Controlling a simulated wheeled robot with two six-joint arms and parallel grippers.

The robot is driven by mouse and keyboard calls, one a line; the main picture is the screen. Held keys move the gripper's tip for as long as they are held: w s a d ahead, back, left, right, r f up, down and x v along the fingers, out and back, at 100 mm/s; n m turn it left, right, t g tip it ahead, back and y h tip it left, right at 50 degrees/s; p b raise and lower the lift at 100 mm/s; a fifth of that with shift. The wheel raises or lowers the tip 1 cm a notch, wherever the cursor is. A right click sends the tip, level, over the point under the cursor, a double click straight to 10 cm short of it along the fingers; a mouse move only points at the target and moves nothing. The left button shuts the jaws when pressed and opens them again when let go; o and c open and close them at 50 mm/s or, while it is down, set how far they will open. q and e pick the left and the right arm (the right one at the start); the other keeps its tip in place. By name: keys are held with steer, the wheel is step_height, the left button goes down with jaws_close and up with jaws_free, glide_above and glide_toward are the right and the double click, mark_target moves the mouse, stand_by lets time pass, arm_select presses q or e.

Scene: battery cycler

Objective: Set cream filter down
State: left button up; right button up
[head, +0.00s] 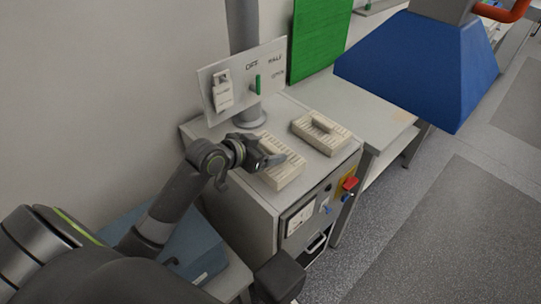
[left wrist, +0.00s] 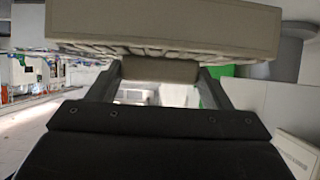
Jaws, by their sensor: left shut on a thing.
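A cream filter (head: 284,172) with a slotted face is at the near side of the grey cabinet's top (head: 266,205). My left gripper (head: 264,160) is shut on it. In the left wrist view, the filter (left wrist: 165,28) fills the upper part, and its handle (left wrist: 160,70) sits between the two fingers (left wrist: 158,84). I cannot tell whether it touches the cabinet top or is just above it. A second cream filter (head: 320,133) lies on the same top, to the right and apart from the first.
A white panel (head: 226,76) with hanging tags and a grey post (head: 243,40) stand behind the filters. A green board (head: 318,38) and a blue hood (head: 420,65) are at the right. A dial and red switch (head: 349,184) are on the cabinet front.

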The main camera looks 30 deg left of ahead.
arm_select(q)
steer(key=f, duration=0.3)
steer(key=shift+w+f, duration=0.2)
steer(key=shift+f, duration=0.45)
steer(key=o, duration=1.1)
steer(key=shift+o, duration=0.2)
arm_select(e)
steer(key=shift+w+a+r, duration=0.1)
steer(key=shift+w+r, duration=0.05)
steer(key=shift+w, duration=0.75)
